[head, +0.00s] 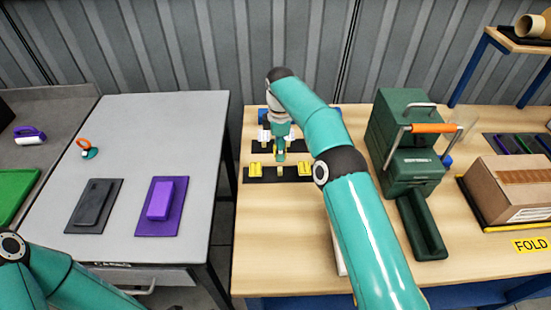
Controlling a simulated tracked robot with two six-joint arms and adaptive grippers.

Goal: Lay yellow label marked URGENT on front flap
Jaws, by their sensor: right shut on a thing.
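My right gripper (281,156) is over the black strip (280,176) on the wooden table, between two yellow pieces. It is shut on a small yellow label, mostly hidden by the fingers; no URGENT lettering can be read. One yellow piece (255,170) is left of the gripper and another (304,168) is right of it. A brown carton (510,188) sits at the right of the table, turned at an angle. I cannot make out its front flap clearly. My left arm shows at the lower left, but its gripper is out of view.
A dark green machine (405,150) with an orange handle stands between my right arm and the carton. A yellow FOLD marking (531,245) is at the front right. A grey table (150,125) at the left bears a purple block (160,200) and a dark block (95,203).

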